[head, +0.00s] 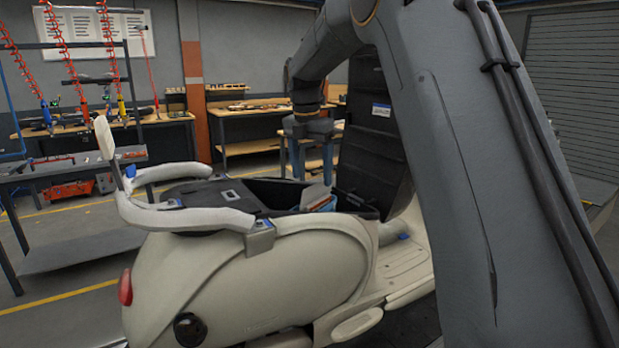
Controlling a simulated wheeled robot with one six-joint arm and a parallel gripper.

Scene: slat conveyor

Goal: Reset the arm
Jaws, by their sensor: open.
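My arm (335,45) rises from the right and bends down in the middle of the head view. My gripper (311,162) hangs at its end, pointing down, with its two fingers apart and nothing seen between them. It appears above the open compartment of a cream scooter (250,275). The exact height of the gripper over the scooter cannot be told.
The compartment (268,190) holds a few small items. A black upright panel (375,135) stands close right of my gripper. A cream curved rail (185,218) runs along the scooter's rear. Workbenches (240,118) and hanging tools (85,90) are behind.

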